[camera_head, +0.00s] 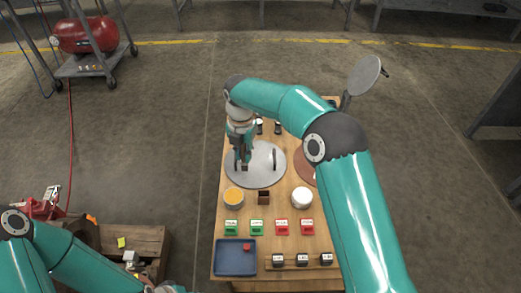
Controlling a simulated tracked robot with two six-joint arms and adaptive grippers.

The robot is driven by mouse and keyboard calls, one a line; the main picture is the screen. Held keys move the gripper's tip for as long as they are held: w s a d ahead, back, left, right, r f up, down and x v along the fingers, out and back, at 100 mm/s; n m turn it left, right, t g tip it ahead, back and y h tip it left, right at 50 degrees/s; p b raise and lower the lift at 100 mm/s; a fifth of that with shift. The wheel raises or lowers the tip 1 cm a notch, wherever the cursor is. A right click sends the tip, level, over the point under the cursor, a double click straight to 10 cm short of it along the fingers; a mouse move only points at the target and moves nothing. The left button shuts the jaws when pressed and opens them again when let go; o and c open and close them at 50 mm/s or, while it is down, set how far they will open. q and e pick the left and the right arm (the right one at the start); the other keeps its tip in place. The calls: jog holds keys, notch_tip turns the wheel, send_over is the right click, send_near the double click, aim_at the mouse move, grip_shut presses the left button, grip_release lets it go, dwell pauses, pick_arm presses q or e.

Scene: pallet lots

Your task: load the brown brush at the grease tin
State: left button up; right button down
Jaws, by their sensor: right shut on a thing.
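My right gripper (243,158) points down over the left part of a round grey plate (262,180). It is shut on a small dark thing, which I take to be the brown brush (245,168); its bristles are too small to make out. The tin with a yellow-orange top (234,196), which looks like the grease tin, stands just in front of the plate, below the gripper in the picture and apart from it. My left arm comes in at the lower left; its gripper is not visible.
Green and red labelled blocks, a blue tray (235,257) and dark blocks lie nearer. My right arm hides the table's right side.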

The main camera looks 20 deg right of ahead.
jog(key=shift+n, duration=0.4)
jog(key=a+f+b, duration=0.1)
jog(key=f+b, duration=0.1)
jog(key=f, duration=0.1)
jog(key=a+f+b, duration=0.2)
jog(key=f, duration=0.2)
jog(key=a+f+b, duration=0.2)
jog(key=f, duration=0.2)
jog(key=shift+s+f, duration=0.15)
jog(key=shift+s, duration=0.2)
jog(key=shift+f+b, duration=0.3)
jog(key=shift+f, duration=0.15)
dwell(0.4)
jog(key=shift+s+f+p, duration=0.1)
jog(key=shift+p, duration=0.2)
dwell(1.4)
notch_tip(320, 180, up, 7)
jog(key=p, duration=0.6)
